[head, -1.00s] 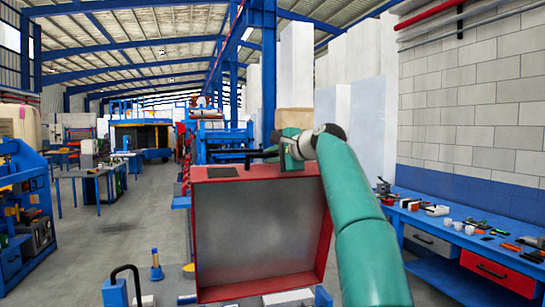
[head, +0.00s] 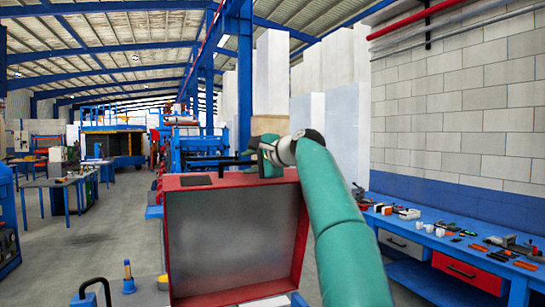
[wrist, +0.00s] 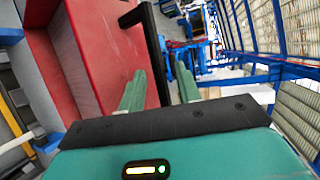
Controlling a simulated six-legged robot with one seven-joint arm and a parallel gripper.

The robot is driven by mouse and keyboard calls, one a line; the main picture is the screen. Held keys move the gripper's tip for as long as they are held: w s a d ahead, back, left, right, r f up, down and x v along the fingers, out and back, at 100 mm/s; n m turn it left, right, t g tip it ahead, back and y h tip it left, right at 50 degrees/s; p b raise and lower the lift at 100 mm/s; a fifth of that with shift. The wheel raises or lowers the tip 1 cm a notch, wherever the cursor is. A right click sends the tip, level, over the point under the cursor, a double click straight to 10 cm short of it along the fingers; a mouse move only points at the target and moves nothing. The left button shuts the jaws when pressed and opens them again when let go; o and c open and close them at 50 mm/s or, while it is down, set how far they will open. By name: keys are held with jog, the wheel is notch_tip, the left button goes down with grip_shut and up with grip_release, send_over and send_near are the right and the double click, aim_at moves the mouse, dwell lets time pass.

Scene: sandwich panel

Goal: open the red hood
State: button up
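The red hood (head: 235,232) stands raised in the middle of the head view, its grey inner face towards me. Its red outer side (wrist: 95,50) fills the left of the wrist view. A black bar handle (wrist: 152,45) stands off that side; in the head view the handle (head: 236,162) shows above the hood's top edge. My gripper (head: 268,157) is at the hood's top edge, partly hidden behind it. In the wrist view my gripper (wrist: 160,72) has its two teal fingers apart, with the handle between them. Whether a finger touches it, I cannot tell.
A blue workbench (head: 440,240) with tools and drawers stands along the wall at right. Tables (head: 65,190) stand farther left. Grey floor (head: 105,235) lies open at left.

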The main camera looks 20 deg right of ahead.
jog(key=v, duration=1.2)
jog(key=s+a+f+n+g+h, duration=0.2)
jog(key=s+a+f+n, duration=0.1)
jog(key=s+a+f, duration=0.3)
jog(key=s+a+f+n+g+h, duration=0.1)
jog(key=s+a+f+n+g, duration=0.1)
jog(key=s+a+f, duration=0.5)
jog(key=s+f+n+g+h, duration=0.1)
jog(key=s+f+n, duration=0.3)
jog(key=s+f, duration=0.7)
jog(key=s+f+n+g+h, duration=0.2)
jog(key=s+f+n, duration=0.3)
jog(key=s+f, duration=0.5)
notch_tip(320, 180, down, 7)
jog(key=shift+s+f+g, duration=0.1)
jog(key=shift+s+g, duration=0.3)
jog(key=shift+g, duration=0.2)
jog(key=shift+s, duration=0.2)
